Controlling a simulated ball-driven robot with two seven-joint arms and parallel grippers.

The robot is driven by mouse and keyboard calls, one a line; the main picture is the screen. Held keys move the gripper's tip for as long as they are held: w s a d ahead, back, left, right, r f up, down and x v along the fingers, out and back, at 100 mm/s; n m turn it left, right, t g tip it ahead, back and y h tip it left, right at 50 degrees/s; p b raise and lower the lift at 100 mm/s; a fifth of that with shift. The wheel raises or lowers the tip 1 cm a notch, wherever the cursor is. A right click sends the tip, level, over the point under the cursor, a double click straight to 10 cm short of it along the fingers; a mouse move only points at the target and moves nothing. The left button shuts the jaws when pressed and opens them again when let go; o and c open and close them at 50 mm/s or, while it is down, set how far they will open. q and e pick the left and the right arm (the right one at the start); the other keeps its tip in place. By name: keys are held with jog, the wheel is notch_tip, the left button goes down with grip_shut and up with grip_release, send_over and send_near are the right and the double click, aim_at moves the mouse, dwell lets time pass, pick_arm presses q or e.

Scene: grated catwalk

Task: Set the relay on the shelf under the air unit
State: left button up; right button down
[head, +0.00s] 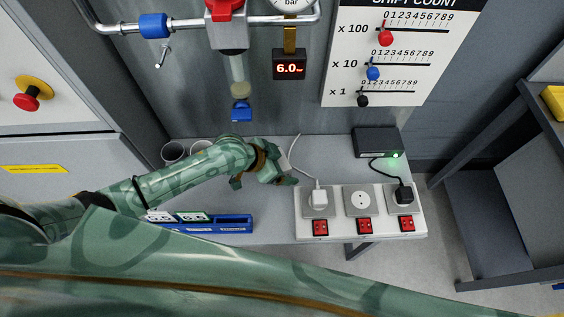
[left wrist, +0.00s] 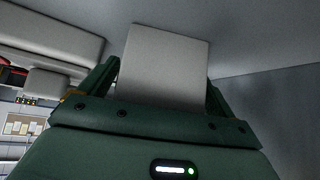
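The air unit (head: 228,35), with a red knob, clear bowl and blue lower end, is on the back wall. The pale shelf (head: 270,222) runs below it. A black box (head: 376,140) with a green light sits on the shelf at the right; it looks like the relay, but I cannot be sure. My left gripper (head: 265,178) is over the shelf, left of that box and apart from it. In the left wrist view a plain pale grey block shape (left wrist: 165,65) shows between its fingers; whether they grip it is unclear. My right gripper is out of view.
A white socket strip (head: 340,234) with red switches lies along the front right, with a white plug (head: 317,196) and a black plug (head: 403,194). A blue rack (head: 235,223) stands at the front left. Two cups (head: 173,152) stand behind my left arm.

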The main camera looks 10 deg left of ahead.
pick_arm(q)
jog(key=shift+s+a+r, duration=0.1)
jog(key=shift+a+r, duration=0.05)
jog(key=shift+r, duration=0.2)
jog(key=p+v, duration=0.3)
jog(key=v, duration=0.8)
jog(key=shift+r+p, duration=0.15)
jog(key=shift+p, duration=0.25)
jog(key=shift+s+a, duration=0.1)
